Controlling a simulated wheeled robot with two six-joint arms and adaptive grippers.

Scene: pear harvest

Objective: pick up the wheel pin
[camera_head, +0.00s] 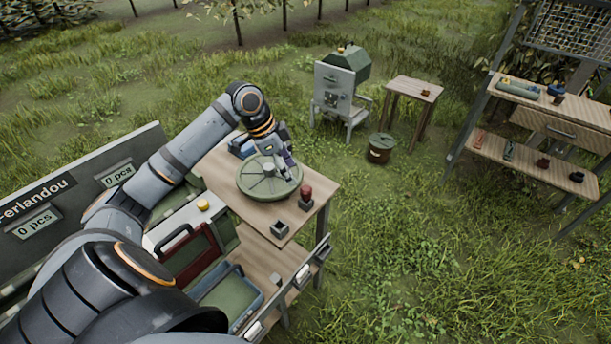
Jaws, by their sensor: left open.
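A round green wheel (254,189) lies flat on the wooden table (226,164). A short pale grey peg (268,169) stands at its middle; I cannot tell for sure whether this is the wheel pin. My left gripper (284,172) is open and points down over the right side of the wheel, beside the peg. Its fingertips are small and dark here, and I cannot tell whether they touch anything. My right gripper is not in view.
A red-topped object (305,193) and a small grey holder (280,230) stand near the table's front right edge. A blue item (241,147) sits behind the wheel. A green-topped machine (342,80), side table (414,88), bucket (380,148) and shelf rack (535,165) stand on grass beyond.

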